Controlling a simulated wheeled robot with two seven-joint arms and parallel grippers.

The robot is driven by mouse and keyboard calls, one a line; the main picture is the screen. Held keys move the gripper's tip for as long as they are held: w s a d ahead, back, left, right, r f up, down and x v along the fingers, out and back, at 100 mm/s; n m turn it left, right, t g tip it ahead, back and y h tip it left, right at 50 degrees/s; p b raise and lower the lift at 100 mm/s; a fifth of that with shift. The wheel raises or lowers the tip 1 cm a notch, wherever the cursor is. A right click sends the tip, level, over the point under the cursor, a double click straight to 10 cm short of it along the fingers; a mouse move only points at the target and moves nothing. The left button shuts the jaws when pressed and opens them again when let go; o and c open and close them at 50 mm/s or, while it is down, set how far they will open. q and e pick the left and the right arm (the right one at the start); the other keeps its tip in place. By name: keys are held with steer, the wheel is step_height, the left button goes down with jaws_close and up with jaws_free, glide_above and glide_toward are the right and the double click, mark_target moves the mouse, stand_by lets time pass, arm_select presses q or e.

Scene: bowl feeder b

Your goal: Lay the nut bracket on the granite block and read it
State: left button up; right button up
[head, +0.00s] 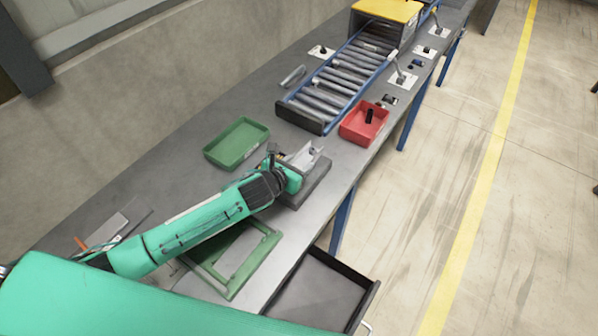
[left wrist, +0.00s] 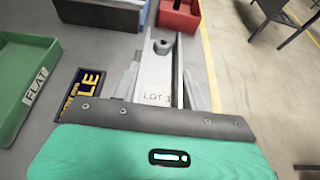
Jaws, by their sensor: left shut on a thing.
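The nut bracket (head: 309,153) is a pale, angled piece with a dark hole near its far end. In the left wrist view the bracket (left wrist: 157,90) stretches away between my fingers, with "LOT" lettering on its face, partly cut off. My left gripper (head: 303,165) is shut on it, above the granite block (head: 318,183). The block is a dark grey slab near the table's front edge, partly hidden by the gripper. I cannot tell whether the bracket touches it. My right gripper is not in view.
A green tray (head: 236,144) marked FLAT lies left of the block. A red bin (head: 364,124) holding a dark piece stands beyond, beside a roller conveyor (head: 345,75). A green frame (head: 237,262) lies in front, and an open drawer (head: 322,291) juts out below.

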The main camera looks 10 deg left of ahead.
arm_select(q)
step_height(320, 180, down, 4)
steer(key=shift+r, duration=0.1)
steer(key=shift+f, duration=0.4)
steer(key=shift+f, duration=0.15)
steer(key=o, duration=1)
steer(key=shift+o, duration=0.2)
steer(key=shift+s+a, duration=0.1)
steer(key=shift+s, duration=0.1)
steer(key=b+v, duration=0.1)
steer(key=v, duration=1)
steer(key=shift+s+a+r+b, duration=0.15)
steer(key=shift+s+r+b, duration=0.1)
steer(key=shift+b, duration=0.15)
